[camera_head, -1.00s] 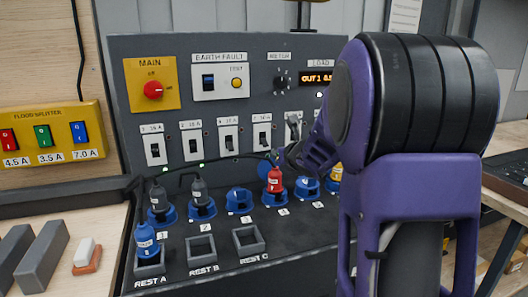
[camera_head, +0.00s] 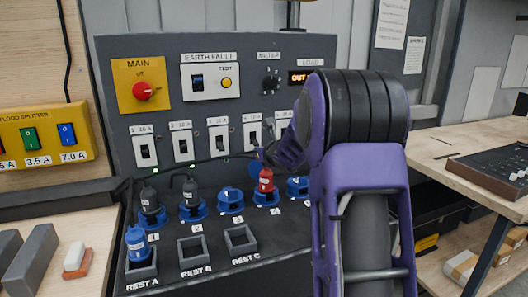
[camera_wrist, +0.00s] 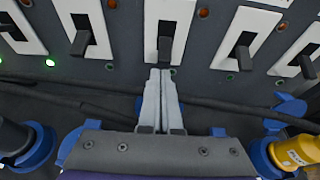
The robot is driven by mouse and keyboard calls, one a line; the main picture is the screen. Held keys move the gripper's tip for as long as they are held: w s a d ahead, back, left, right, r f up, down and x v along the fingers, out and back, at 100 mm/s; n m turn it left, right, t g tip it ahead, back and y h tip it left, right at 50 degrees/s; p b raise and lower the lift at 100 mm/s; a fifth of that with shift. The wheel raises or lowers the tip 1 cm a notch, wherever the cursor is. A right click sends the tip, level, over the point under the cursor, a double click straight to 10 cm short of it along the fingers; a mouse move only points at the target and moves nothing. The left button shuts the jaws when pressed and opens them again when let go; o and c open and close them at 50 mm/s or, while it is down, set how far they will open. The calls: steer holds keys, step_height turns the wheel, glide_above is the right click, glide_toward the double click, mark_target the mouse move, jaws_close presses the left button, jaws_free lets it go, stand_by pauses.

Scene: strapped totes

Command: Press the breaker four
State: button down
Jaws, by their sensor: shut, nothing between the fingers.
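Breaker four (camera_head: 253,134) is a white plate with a dark lever, fourth in the panel's row. In the wrist view it is the middle plate (camera_wrist: 170,12), its black lever (camera_wrist: 165,48) pointing at me. My gripper (camera_wrist: 160,73) is shut and empty. Its two pale fingertips, side by side, are just below that lever near the plate's lower edge; I cannot tell whether they touch. In the head view my gripper (camera_head: 269,124) shows small at the right side of breaker four, and my arm hides the panel further right.
Other breakers flank it, breaker three (camera_head: 218,140) left and breaker five (camera_head: 284,124) right. Below are blue sockets, a red plug (camera_head: 266,181), a yellow plug (camera_wrist: 297,150) and dark cables. Green lamps (camera_head: 193,165) glow below the first two breakers. A red main knob (camera_head: 143,91) is upper left.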

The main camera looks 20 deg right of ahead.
steer(key=shift+x, duration=1.1)
steer(key=shift+r+p, duration=0.25)
steer(key=shift+p, duration=0.3)
steer(key=shift+s+r+g+p, duration=0.2)
steer(key=shift+g+p, duration=0.4)
steer(key=shift+p, duration=0.85)
steer(key=shift+r+p, duration=0.25)
steer(key=shift+p, duration=0.3)
steer(key=shift+r, duration=0.5)
